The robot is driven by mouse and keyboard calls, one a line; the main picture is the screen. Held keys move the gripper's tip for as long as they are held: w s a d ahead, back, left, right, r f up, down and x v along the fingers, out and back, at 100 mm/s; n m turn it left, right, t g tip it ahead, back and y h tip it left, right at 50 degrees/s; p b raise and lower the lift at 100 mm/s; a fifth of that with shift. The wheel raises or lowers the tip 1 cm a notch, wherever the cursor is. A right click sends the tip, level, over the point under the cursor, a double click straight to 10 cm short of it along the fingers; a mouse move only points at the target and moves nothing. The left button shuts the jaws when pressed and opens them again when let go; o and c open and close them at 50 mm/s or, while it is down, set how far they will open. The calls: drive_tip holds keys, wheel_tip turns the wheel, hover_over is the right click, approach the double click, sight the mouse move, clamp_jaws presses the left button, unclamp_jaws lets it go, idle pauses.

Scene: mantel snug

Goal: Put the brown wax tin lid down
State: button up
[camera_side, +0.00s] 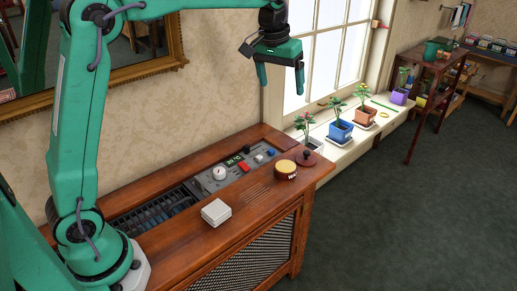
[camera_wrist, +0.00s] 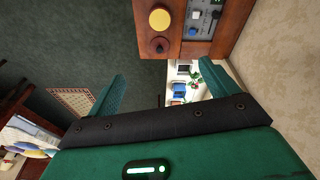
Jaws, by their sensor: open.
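The brown wax tin lid (camera_side: 306,158), a round dark red-brown disc with a knob on top, lies knob up on the wooden cabinet top near its right end. The wax tin (camera_side: 286,170), with yellow wax showing at its top, stands just left of the lid. The lid (camera_wrist: 159,46) and the tin (camera_wrist: 160,19) also show near the top of the wrist view. My gripper (camera_side: 281,82) is open and empty, high above the cabinet and apart from the lid. Its two fingers (camera_wrist: 204,72) stand wide apart in the wrist view, with nothing between them.
A white box (camera_side: 216,212) sits on the cabinet's front part. A grey control panel (camera_side: 235,172) with a knob and coloured buttons is set behind it. Potted plants, including a blue pot (camera_side: 340,131), line the window sill. Bare wood lies between box and tin.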

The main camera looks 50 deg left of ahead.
drive_tip(key=s+r+m+t, duration=0.1)
drive_tip(key=s+r+t, duration=0.1)
drive_tip(key=s, duration=1.3)
drive_tip(key=s+f, duration=0.3)
drive_tip(key=s, duration=0.4)
drive_tip(key=s+f+m+t, duration=0.1)
drive_tip(key=s+f, duration=0.2)
drive_tip(key=s, duration=0.4)
drive_tip(key=shift+f+m, duration=0.3)
drive_tip(key=shift+f, duration=0.1)
